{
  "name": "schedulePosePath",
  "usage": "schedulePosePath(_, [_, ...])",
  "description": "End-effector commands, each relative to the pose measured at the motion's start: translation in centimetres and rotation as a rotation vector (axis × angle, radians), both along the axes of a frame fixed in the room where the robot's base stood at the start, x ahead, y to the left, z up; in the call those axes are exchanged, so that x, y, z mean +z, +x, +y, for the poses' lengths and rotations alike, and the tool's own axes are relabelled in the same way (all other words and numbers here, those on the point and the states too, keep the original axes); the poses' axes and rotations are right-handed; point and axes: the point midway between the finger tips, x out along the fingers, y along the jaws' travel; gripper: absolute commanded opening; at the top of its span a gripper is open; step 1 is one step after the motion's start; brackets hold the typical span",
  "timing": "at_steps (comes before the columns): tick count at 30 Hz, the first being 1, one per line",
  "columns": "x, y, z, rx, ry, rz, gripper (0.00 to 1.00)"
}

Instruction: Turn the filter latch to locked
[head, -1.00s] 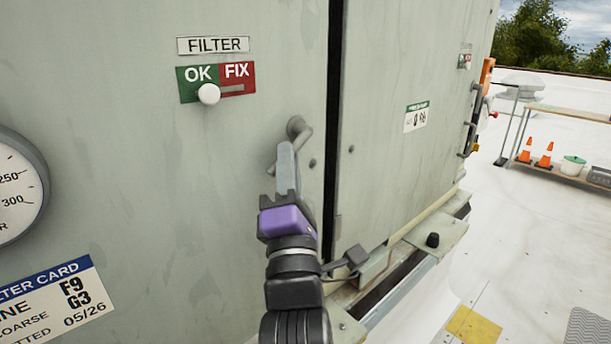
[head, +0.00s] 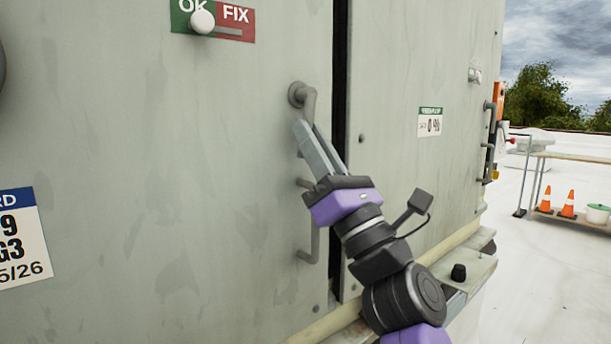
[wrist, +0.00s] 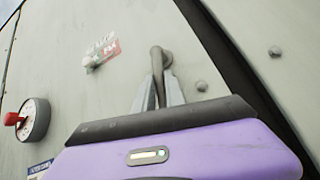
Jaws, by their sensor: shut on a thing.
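The filter latch (head: 298,92) is a grey bent lever on a round pivot, near the right edge of the left door panel. Its arm leaves the pivot to the right and bends down between my fingers. My gripper (head: 308,128) is shut on the latch, reaching up from the lower right at a tilt. The wrist view also shows the latch (wrist: 157,56) with my two fingers (wrist: 158,92) on either side of its arm. The fingers hide most of the lever's lower part. I see no locked mark beside it.
An OK/FIX plate (head: 212,20) has its white knob near OK. A bar handle (head: 313,240) sits below the latch, close to my wrist. A dark door gap (head: 340,90) runs to the right. A gauge (wrist: 33,120) shows in the wrist view. A ledge (head: 470,275) juts out lower right.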

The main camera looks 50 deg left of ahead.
Motion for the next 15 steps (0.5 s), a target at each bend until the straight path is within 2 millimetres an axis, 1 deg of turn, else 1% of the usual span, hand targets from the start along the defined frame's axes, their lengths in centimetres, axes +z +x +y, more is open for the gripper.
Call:
schedulePosePath(1, [-0.9,0.4,0.0,-0.004,-0.002,-0.029,0.0])
schedulePosePath(6, [-0.8,1.0,0.0,-0.005,-0.003,-0.117,0.0])
schedulePosePath(15, [-0.3,1.6,-0.1,-0.004,-0.004,-0.211,0.0])
